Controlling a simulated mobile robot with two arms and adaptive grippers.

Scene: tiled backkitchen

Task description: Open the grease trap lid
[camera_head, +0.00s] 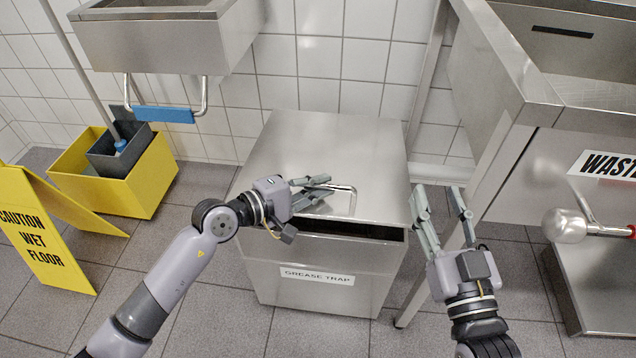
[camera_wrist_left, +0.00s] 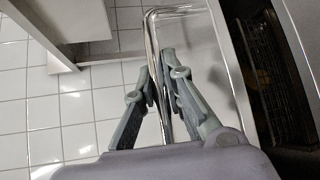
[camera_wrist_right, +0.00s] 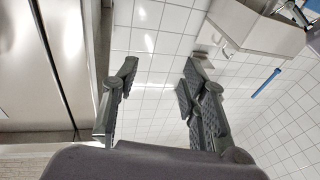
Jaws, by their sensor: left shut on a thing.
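The steel grease trap (camera_head: 330,278) stands on the floor in the middle of the head view, with a label on its front. Its lid (camera_head: 335,140) is raised a little at the front, leaving a dark gap (camera_head: 352,228) below the lid edge. My left gripper (camera_head: 322,188) is shut on the bar handle (camera_head: 346,187) on top of the lid. In the left wrist view the handle (camera_wrist_left: 153,45) runs between the fingers, and the dark opening (camera_wrist_left: 265,75) shows at the right. My right gripper (camera_head: 440,192) is open and empty, to the right of the trap.
A steel sink bench (camera_head: 510,75) stands close on the right, with a knobbed lever (camera_head: 565,225) below it. A wall-mounted basin (camera_head: 160,40) hangs at the back left. A yellow mop bucket (camera_head: 150,190) and a wet-floor sign (camera_head: 45,235) stand on the left floor.

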